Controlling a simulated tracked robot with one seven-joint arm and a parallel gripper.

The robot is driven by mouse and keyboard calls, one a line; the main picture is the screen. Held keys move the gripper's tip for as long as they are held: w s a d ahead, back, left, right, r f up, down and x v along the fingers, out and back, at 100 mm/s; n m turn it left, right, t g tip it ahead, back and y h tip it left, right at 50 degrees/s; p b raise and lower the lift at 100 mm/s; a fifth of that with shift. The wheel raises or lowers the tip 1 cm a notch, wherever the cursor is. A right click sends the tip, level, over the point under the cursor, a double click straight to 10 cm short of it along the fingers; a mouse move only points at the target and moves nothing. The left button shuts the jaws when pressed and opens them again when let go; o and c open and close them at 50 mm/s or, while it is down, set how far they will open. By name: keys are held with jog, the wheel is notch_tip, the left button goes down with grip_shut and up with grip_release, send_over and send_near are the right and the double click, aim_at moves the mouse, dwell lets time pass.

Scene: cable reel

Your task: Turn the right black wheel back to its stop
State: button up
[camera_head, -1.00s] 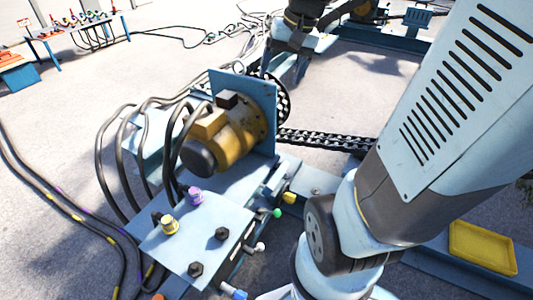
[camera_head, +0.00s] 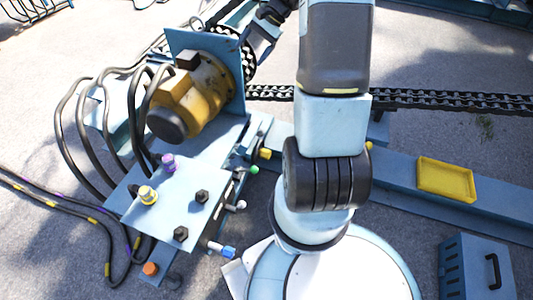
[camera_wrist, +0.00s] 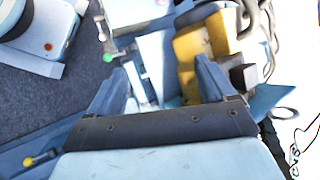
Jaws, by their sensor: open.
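The blue control box (camera_head: 190,215) stands at the lower left in the head view. Two black wheels sit on its top plate: the right one (camera_head: 202,196) and a lower one (camera_head: 181,233). A yellow knob (camera_head: 147,195) and a purple knob (camera_head: 168,162) sit further left and back. My gripper (camera_head: 258,45) is at the top of the head view, behind the motor and well apart from the wheels. In the wrist view, my gripper (camera_wrist: 161,68) has its two blue fingers spread, with nothing between them. I cannot make out the black wheels there.
A yellow motor (camera_head: 195,95) on a blue upright plate and looping black hoses (camera_head: 75,130) stand behind the box. Small coloured levers (camera_head: 240,205) line its right side. A chain (camera_head: 430,100), a yellow tray (camera_head: 445,180) and a blue crate (camera_head: 475,265) are to the right.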

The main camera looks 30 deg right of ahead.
jog(key=w+d+f+m+t+y, duration=0.15)
jog(key=d+f, duration=0.25)
jog(key=f, duration=0.4)
jog(key=w+d+f+m+y, duration=0.1)
jog(key=w+d+f+m, duration=0.2)
jog(key=f, duration=0.4)
jog(key=m+t+h, duration=0.1)
jog(key=m+t, duration=0.7)
jog(key=m, duration=0.5)
send_near(270, 152)
jog(key=x, duration=1.2)
jog(key=shift+f, duration=0.35)
jog(key=shift+w, duration=0.1)
jog(key=c, duration=1.5)
jog(key=shift+d+h, duration=0.15)
jog(key=shift+h, duration=0.1)
